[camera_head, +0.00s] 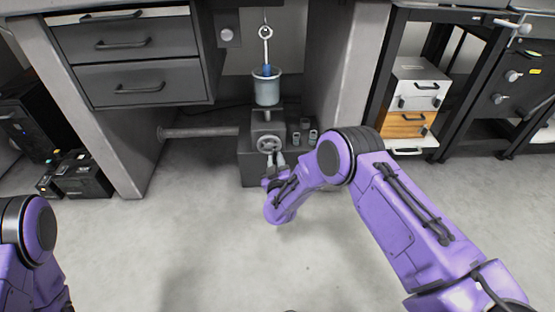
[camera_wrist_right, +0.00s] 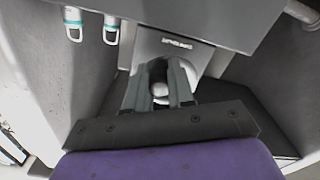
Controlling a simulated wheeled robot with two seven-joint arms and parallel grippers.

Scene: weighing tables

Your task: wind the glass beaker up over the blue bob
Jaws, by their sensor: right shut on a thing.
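The glass beaker (camera_head: 267,92) stands upright on a small platform above a dark stand (camera_head: 268,130). The blue bob (camera_head: 267,70) hangs from a metal hook (camera_head: 266,33) at the beaker's mouth; its top shows above the rim, and how far it reaches inside is hard to tell. A grey handwheel (camera_head: 268,144) is on the stand's front. My right gripper (camera_head: 275,160) is at the wheel's lower edge, shut on its knob. In the right wrist view the fingers (camera_wrist_right: 160,76) are on either side of the pale rounded knob (camera_wrist_right: 160,89). My left gripper is out of view.
Several small weights (camera_head: 313,137) stand on the dark base right of the wheel. A drawer cabinet (camera_head: 145,85) is at the left, and a small drawer box (camera_head: 420,92) is at the right. A horizontal bar (camera_head: 200,132) runs left of the stand. The front floor is clear.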

